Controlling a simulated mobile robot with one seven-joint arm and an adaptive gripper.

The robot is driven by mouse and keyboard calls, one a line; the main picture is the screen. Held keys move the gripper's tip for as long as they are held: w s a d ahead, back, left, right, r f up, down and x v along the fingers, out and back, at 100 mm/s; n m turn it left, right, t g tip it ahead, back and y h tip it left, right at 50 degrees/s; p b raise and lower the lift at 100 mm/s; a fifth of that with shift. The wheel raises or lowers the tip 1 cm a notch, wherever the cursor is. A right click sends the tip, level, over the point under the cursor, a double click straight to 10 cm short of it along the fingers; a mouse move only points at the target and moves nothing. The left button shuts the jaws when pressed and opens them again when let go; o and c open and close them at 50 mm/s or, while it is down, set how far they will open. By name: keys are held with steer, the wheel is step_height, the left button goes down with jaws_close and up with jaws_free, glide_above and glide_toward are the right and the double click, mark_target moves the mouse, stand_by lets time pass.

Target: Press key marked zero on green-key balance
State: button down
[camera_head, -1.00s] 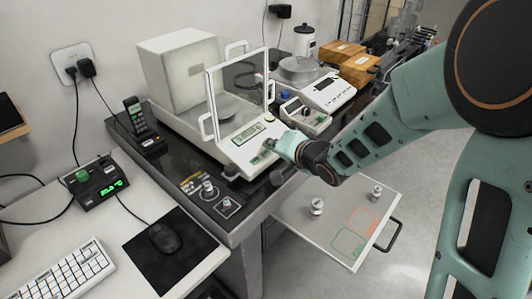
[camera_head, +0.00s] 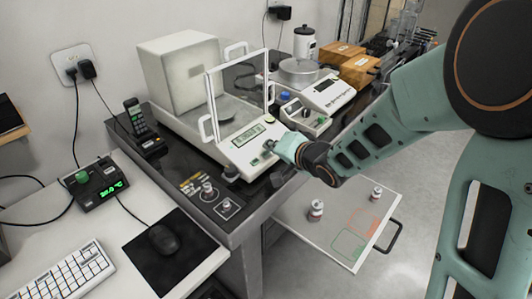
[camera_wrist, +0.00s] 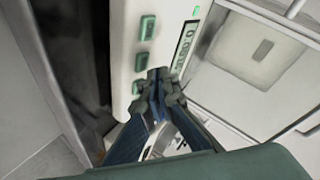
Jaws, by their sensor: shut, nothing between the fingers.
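The green-key balance (camera_head: 235,149) stands on the dark table with its glass shield behind its front panel. Its display (camera_wrist: 184,52) is lit, with digits too blurred to read fully. Several green keys show in the wrist view, one at the upper end (camera_wrist: 147,28), one in the middle (camera_wrist: 140,62) and one lower (camera_wrist: 137,88); their marks are not legible. My gripper (camera_wrist: 160,76) is shut and empty, its fingertips over the panel between the keys and the display. In the head view my gripper (camera_head: 271,147) is at the panel's right part. Whether the tips touch a key is unclear.
A second balance (camera_head: 326,92) with a round pan and a small instrument (camera_head: 305,116) stand to the right.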

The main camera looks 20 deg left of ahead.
steer(key=shift+f, duration=0.2)
steer(key=shift+a+f, duration=0.1)
steer(key=shift+f, duration=0.15)
steer(key=shift+a+f+b, duration=0.1)
steer(key=shift+f+b, duration=0.25)
steer(key=shift+b, duration=0.1)
stand_by(0.5)
steer(key=shift+r, duration=0.1)
steer(key=shift+d+r+p, duration=0.2)
steer(key=shift+r+p, duration=0.45)
steer(key=shift+p, duration=0.25)
steer(key=r+p, duration=0.1)
steer(key=d+r+p, duration=0.1)
steer(key=r+p, duration=0.2)
steer(key=p, duration=0.1)
steer(key=shift+s+d+r, duration=0.2)
steer(key=shift+s+r, duration=0.15)
steer(key=shift+r, duration=0.05)
